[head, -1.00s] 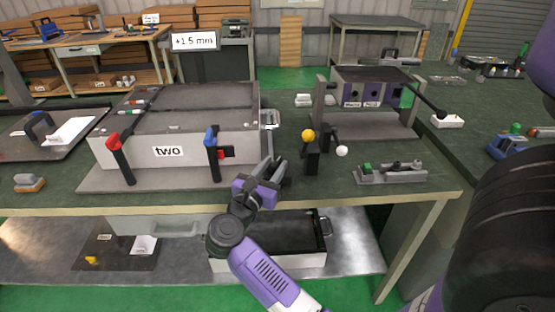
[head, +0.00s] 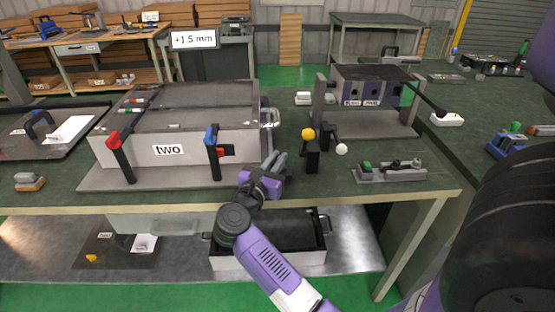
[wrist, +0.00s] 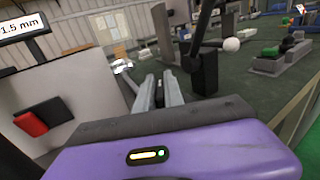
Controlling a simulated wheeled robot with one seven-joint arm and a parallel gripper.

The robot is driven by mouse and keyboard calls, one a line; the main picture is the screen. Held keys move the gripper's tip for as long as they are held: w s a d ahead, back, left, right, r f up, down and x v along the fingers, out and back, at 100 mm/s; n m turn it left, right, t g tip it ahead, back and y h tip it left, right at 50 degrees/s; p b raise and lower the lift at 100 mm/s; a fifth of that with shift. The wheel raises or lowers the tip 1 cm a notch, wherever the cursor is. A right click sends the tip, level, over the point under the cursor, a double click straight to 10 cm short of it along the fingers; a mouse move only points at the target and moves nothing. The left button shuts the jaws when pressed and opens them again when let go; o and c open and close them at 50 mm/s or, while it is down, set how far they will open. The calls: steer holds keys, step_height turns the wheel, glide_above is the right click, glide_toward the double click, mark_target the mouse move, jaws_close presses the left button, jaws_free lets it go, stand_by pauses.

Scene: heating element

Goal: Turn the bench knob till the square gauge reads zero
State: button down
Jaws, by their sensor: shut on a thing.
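The rectangular gauge display (head: 194,39) reads "+1.5 mm" at the back left in the head view; its edge (wrist: 18,25) shows in the wrist view. My gripper (head: 276,158) is low over the bench, just right of the grey box labelled "two" (head: 190,150). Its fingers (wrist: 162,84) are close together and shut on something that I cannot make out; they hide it. I cannot pick out the bench knob for certain. A black post with a yellow ball (head: 308,134) and a lever with a white ball (head: 341,150) stand just right of the fingers.
The box has red (head: 113,138) and blue (head: 210,136) topped handles at its front. A grey fixture with a green block (head: 390,171) lies to the right. A purple-fronted unit (head: 365,92) stands behind. The bench's front edge (head: 400,200) runs below my gripper.

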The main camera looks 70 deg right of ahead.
steer(key=shift+f+g+b, duration=0.1)
steer(key=shift+g+b, duration=0.2)
steer(key=shift+b, duration=0.1)
steer(key=m+g+b, duration=0.2)
steer(key=b, duration=0.1)
steer(key=shift+f+y, duration=0.2)
steer(key=shift+y, duration=0.1)
steer(key=m+g+y+b, duration=0.1)
steer(key=g+b, duration=0.1)
steer(key=m+g+b, duration=0.2)
steer(key=b, duration=0.1)
steer(key=shift+f+g+y, duration=0.1)
steer(key=shift+g+y, duration=0.3)
steer(key=m+g+y+b, duration=0.1)
steer(key=m+g+b, duration=0.1)
steer(key=b, duration=0.2)
steer(key=shift+s+a+g+y, duration=0.1)
steer(key=shift+g+y, duration=0.2)
steer(key=shift+y, duration=0.1)
steer(key=shift+r+m+g+y+b, duration=0.25)
steer(key=shift+m+g+y+b, duration=0.05)
steer(key=shift+b, duration=0.4)
steer(key=shift+s+r, duration=0.1)
steer(key=shift+r, duration=0.05)
steer(key=c, duration=1.4)
jaws_free()
steer(key=shift+c, duration=0.2)
